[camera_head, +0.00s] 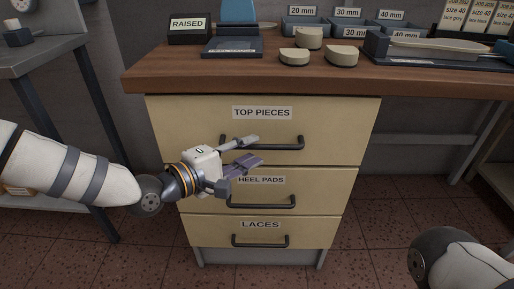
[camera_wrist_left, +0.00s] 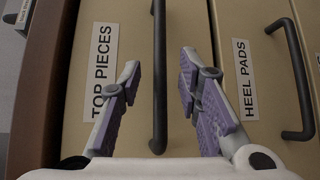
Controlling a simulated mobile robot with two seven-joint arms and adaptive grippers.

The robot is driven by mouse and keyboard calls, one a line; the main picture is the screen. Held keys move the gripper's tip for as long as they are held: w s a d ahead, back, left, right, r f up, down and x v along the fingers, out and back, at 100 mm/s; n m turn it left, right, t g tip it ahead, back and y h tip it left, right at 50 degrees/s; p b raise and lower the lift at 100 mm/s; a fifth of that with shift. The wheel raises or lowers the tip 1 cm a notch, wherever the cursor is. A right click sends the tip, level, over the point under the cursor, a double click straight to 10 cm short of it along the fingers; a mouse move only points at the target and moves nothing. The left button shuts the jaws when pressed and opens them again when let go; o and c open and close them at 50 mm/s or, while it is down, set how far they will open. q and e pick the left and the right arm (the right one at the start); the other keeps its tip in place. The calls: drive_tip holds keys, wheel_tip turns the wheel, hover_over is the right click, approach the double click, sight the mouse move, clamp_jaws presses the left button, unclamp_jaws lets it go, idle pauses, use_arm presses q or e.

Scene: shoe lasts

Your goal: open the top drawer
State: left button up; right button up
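The top drawer (camera_head: 180,118) is a cream front labelled "TOP PIECES" with a dark bar handle (camera_head: 290,147); it looks closed. My left gripper (camera_head: 254,151) is in front of this drawer. In the left wrist view the gripper (camera_wrist_left: 158,85) is open, with purple-padded fingers apart. The dark handle of the top drawer (camera_wrist_left: 159,60) runs between the two fingers, and neither finger visibly touches it. In the head view the gripper hides part of the handle's left end. My right gripper is out of view; only part of my right arm shows at the lower right.
Below are the "HEEL PADS" drawer (camera_head: 330,182) and the "LACES" drawer (camera_head: 310,230), each with a dark handle (camera_head: 262,204). A grey table stands at left. The tiled floor in front looks clear.

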sight(255, 148)
use_arm(q)
drive_tip(key=x, duration=0.3)
drive_tip(key=shift+w+d, duration=0.1)
drive_tip(key=shift+d, duration=0.05)
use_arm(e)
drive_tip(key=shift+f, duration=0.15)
use_arm(q)
drive_tip(key=shift+c, duration=0.2)
clamp_jaws()
